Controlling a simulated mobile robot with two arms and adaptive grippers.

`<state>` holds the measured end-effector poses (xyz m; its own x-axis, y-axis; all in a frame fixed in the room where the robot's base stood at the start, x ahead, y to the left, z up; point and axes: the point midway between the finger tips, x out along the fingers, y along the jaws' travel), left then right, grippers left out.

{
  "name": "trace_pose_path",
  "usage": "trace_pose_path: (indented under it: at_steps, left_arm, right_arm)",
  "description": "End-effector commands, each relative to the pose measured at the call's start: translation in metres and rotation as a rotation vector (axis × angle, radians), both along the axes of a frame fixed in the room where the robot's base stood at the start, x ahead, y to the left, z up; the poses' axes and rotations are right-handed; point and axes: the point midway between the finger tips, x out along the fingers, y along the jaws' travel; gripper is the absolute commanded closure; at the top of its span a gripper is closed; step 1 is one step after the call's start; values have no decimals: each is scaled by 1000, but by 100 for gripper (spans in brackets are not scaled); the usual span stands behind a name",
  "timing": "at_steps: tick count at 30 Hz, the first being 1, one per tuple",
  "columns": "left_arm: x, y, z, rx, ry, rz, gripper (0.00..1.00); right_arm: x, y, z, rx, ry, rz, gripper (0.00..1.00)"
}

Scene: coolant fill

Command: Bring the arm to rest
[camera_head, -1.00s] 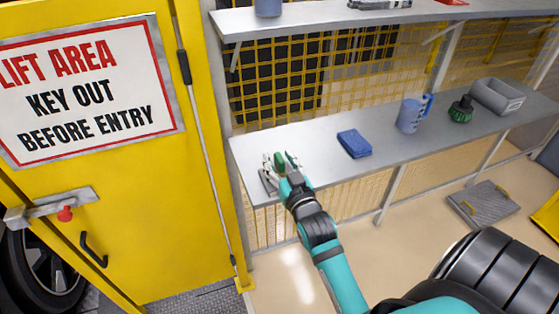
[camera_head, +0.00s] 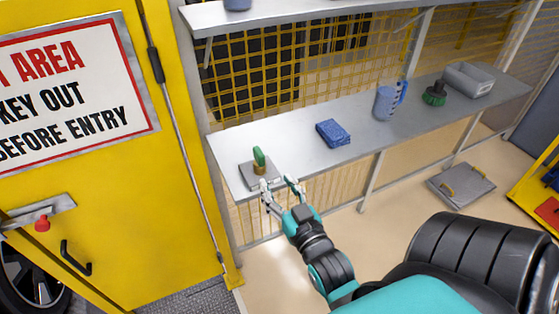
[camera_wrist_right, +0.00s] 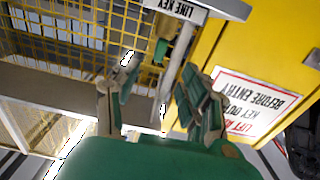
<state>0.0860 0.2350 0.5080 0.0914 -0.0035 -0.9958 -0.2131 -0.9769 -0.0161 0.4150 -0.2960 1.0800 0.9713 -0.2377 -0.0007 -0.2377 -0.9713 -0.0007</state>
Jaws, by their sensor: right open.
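My right arm reaches up from the bottom of the head view. My right gripper (camera_head: 277,187) is open and empty, at the front edge of the lower shelf. A green-handled key (camera_head: 259,158) stands upright on a small grey plate (camera_head: 262,173) at the left end of the shelf. The gripper is just in front of the plate, apart from the green handle. In the right wrist view the fingers (camera_wrist_right: 150,95) are spread. The green handle (camera_wrist_right: 162,50) shows beyond them, beside a "LINE KEY" label (camera_wrist_right: 178,8). My left gripper is not in view.
The lower shelf (camera_head: 300,155) carries a blue sponge (camera_head: 333,133), a blue jug (camera_head: 386,101), a green-and-black brush (camera_head: 434,95) and a grey bin (camera_head: 468,80). A yellow door (camera_head: 120,200) with a sign stands at the left. The upper shelf (camera_head: 280,18) overhangs.

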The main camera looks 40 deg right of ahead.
Motion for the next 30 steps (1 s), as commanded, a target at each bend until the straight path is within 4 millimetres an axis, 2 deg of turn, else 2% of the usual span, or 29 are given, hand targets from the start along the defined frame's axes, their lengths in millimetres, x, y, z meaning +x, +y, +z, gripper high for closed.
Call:
trace_pose_path:
  at_steps: [18, 21, 23, 26, 29, 30]
  left_arm:
    - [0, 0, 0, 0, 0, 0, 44]
    - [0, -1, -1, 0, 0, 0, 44]
    - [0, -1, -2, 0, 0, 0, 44]
    - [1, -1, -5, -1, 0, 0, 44]
    - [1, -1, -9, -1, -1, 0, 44]
    - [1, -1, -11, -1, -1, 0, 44]
  right_arm:
    - [-3, 1, 0, 0, 0, 0, 55]
    - [-2, 2, -8, 4, 13, 5, 55]
    - [1, 6, -25, 13, 39, 14, 55]
    - [7, 18, -75, 36, 123, 45, 55]
    - [9, 36, -145, 63, 244, 90, 55]
    - [8, 44, -175, 72, 297, 108, 55]
